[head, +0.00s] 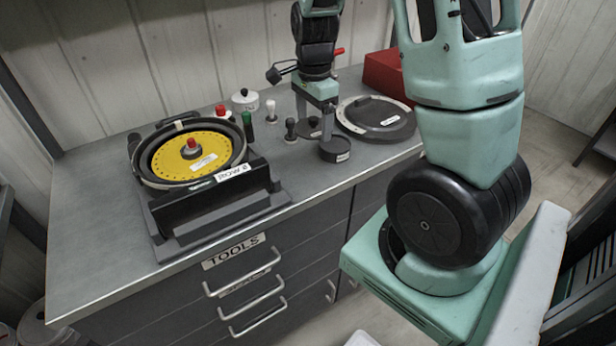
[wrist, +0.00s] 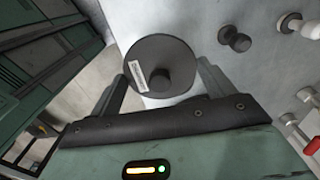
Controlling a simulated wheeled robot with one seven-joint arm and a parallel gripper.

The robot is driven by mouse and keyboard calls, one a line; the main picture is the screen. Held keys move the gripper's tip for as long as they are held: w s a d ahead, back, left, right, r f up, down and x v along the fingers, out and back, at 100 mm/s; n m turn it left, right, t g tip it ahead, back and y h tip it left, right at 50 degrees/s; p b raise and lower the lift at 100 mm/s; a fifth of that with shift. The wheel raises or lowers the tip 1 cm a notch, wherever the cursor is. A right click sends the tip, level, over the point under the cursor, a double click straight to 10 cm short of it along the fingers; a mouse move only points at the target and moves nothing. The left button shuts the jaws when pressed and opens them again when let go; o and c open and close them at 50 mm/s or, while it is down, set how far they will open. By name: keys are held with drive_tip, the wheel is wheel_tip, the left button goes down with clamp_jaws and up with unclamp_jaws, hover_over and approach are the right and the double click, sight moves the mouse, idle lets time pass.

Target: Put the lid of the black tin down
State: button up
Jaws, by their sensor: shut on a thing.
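The black lid (head: 305,134) is a dark round disc with a raised knob and a white label. In the wrist view the lid (wrist: 165,48) lies between the two fingers, which meet its rim on opposite sides. My gripper (head: 315,122) points down and is shut on the lid; it also shows in the wrist view (wrist: 161,72). The black tin (head: 335,150), low and round with a label on its side, stands upright just right of and nearer than the lid in the head view. I cannot tell whether the lid touches the worktop.
On the grey worktop (head: 95,220), a black peg (head: 290,130) and a white peg (head: 270,110) stand left of the lid. A large dark round cover (head: 378,118) lies to the right. The yellow-disc seed meter (head: 185,165) is further left. The front edge is close to the tin.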

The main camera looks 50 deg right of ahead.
sight(306, 133)
drive_tip(key=shift+s+a+f+b, duration=0.1)
drive_tip(key=shift+a+f+b, duration=0.15)
drive_tip(key=shift+a, duration=0.35)
drive_tip(key=shift+a+f+b, duration=0.15)
drive_tip(key=shift+a+f, duration=0.05)
drive_tip(key=shift+a, duration=0.35)
drive_tip(key=shift+a+f, duration=0.2)
drive_tip(key=shift+f, duration=0.1)
wheel_tip(306, 133, down, 9)
drive_tip(key=shift+f, duration=0.15)
drive_tip(key=shift+b, duration=0.3)
drive_tip(key=shift+f, duration=0.15)
drive_tip(key=o, duration=0.9)
